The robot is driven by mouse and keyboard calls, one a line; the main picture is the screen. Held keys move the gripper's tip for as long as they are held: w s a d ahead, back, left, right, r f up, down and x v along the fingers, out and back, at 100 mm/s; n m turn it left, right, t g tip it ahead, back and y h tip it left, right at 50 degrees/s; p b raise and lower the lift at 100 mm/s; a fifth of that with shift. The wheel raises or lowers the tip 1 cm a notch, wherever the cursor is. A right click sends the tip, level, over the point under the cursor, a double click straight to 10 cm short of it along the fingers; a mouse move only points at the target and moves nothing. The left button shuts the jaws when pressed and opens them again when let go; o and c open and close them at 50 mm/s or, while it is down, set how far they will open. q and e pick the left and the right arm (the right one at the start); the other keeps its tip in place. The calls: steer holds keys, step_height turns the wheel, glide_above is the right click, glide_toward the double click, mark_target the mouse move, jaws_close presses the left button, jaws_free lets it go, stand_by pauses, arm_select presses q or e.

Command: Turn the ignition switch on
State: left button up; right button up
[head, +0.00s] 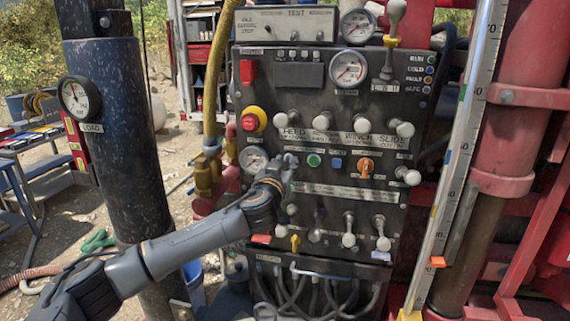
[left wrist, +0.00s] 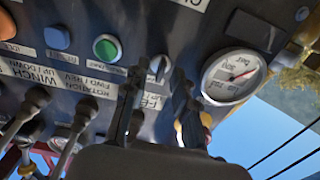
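A small grey turn knob (left wrist: 158,68), which looks like the ignition switch, sits on the dark control panel (head: 330,105) between a gauge and the green button. It carries no label that I can read. My left gripper (head: 281,168) is at the panel in front of this knob, which it largely hides in the head view. In the left wrist view the two fingers (left wrist: 157,92) are apart, with the knob just beyond and between their tips. I cannot tell if they touch it. My right gripper is not in view.
Beside the knob are the round gauge (left wrist: 234,77), the green button (left wrist: 107,47) and a blue button (left wrist: 57,37). An orange rotary switch (head: 366,166) and a red stop button (head: 252,119) are on the panel. Several levers stick out above and below the knob.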

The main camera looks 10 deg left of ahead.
arm_select(q)
jaws_close()
steer(key=shift+f+m+b, duration=0.25)
steer(key=shift+m+b, duration=0.35)
steer(key=shift+b, duration=0.65)
steer(key=shift+d+m+b, duration=0.1)
steer(key=shift+m+b, duration=0.45)
steer(key=shift+m, duration=0.15)
steer(key=shift+r+m, duration=0.25)
steer(key=shift+m, duration=0.65)
steer(key=shift+m+p, duration=0.35)
steer(key=shift+m, duration=0.55)
steer(key=m+p, duration=0.1)
steer(key=m, duration=0.4)
steer(key=shift+m+p, duration=0.3)
steer(key=shift+p, duration=0.05)
